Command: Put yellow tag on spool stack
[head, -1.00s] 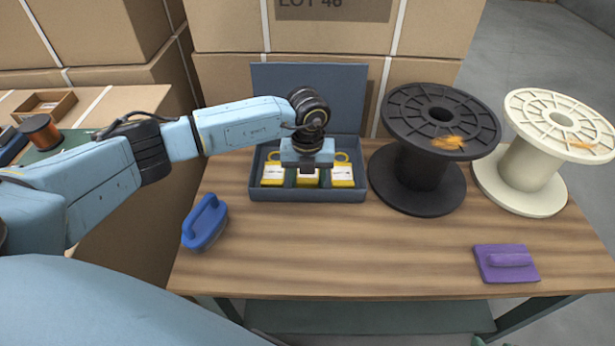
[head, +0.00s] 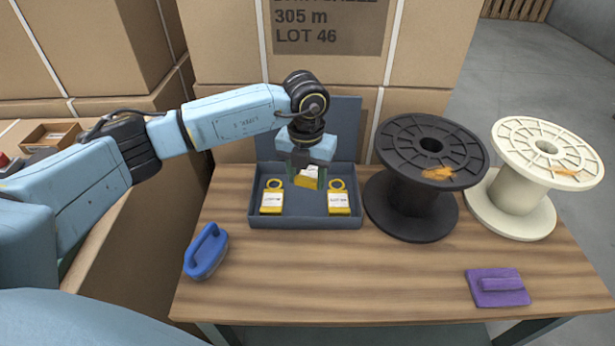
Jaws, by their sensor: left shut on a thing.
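My left gripper (head: 308,175) is shut on a yellow tag (head: 309,181) with a white label and holds it above the grey case (head: 306,222). Two more yellow tags lie in the case, a left one (head: 272,200) and a right one (head: 339,201), each with a ring at its top. To the right stand a black spool (head: 416,190) and a cream spool (head: 522,185), upright and side by side. Each has an orange-brown patch on its top flange. My right gripper is not in view.
A blue-handled block (head: 206,251) lies at the table's left front. A purple block (head: 497,288) lies at the right front. The wooden table (head: 350,275) is clear between them. Cardboard boxes (head: 420,75) stand behind the case, whose lid is open.

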